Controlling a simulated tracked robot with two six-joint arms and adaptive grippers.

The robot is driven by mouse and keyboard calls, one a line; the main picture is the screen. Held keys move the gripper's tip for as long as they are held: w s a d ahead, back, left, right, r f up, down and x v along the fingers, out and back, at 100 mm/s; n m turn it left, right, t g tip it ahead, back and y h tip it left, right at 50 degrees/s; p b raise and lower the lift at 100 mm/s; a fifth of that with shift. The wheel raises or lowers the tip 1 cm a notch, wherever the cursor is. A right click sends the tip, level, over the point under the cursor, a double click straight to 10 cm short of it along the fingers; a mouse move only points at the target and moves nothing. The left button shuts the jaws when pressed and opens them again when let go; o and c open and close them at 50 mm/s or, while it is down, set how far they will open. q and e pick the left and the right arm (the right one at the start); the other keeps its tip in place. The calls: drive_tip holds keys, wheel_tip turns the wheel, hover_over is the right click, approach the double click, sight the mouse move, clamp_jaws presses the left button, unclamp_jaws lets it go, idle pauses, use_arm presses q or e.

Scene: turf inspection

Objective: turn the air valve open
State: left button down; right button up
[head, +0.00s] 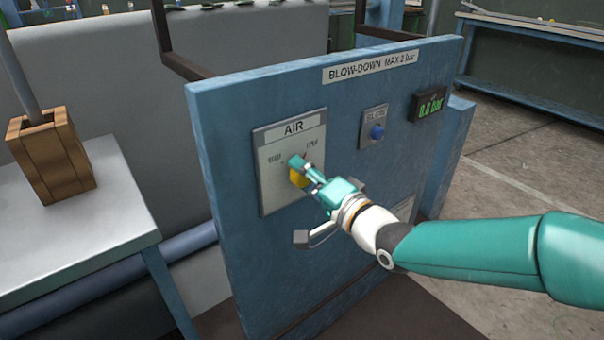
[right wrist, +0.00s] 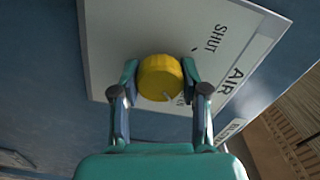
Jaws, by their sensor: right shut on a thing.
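The air valve is a yellow round knob (head: 298,176) on a pale plate marked AIR (head: 273,180), fixed to an upright blue panel. My right gripper (head: 303,167) reaches in from the right and covers part of the knob in the head view. In the right wrist view the knob (right wrist: 160,78) sits between the two fingers of my right gripper (right wrist: 160,80), which touch it on both sides. The word SHUT shows on the plate (right wrist: 120,40); the lettering by the pointer is partly hidden. My left gripper is not in view.
On the same panel (head: 240,110) are a blue button (head: 377,132) and a green display (head: 429,106) reading about 0.0 bar. A grey table (head: 110,215) with a wooden box (head: 50,155) stands at the left. Floor at the right is clear.

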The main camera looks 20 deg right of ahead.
drive_tip(key=shift+a+f+m, duration=0.15)
drive_tip(key=shift+m, duration=0.35)
drive_tip(key=o, duration=0.8)
drive_tip(key=shift+s, duration=0.1)
drive_tip(key=o, duration=0.3)
drive_tip(key=shift+o, duration=0.2)
drive_tip(key=shift+r, duration=0.2)
drive_tip(key=shift+s, duration=0.1)
drive_tip(key=v, duration=1.1)
drive_tip(key=shift+s+d, duration=0.2)
drive_tip(key=shift+s, duration=0.15)
